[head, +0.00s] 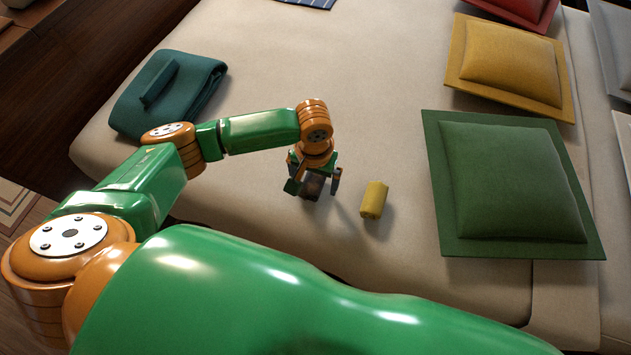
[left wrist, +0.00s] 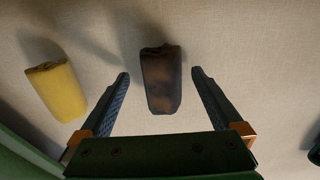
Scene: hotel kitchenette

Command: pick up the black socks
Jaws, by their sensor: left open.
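The black socks (left wrist: 161,80) are a small dark roll on the beige bed cover, seen in the left wrist view between and just beyond the fingertips of my left gripper (left wrist: 160,80). In the head view the dark roll (head: 312,187) shows under my left gripper (head: 314,190), partly hidden by it. The left gripper is open, with a finger on each side of the roll and a visible gap on both sides in the wrist view. My right gripper is not seen in either view.
A yellow roll (head: 374,200) lies close to the right of the gripper on the bed (head: 380,90). A green cushion (head: 510,185) and a yellow cushion (head: 510,70) lie on the right. A folded teal cloth (head: 185,90) lies at the left edge.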

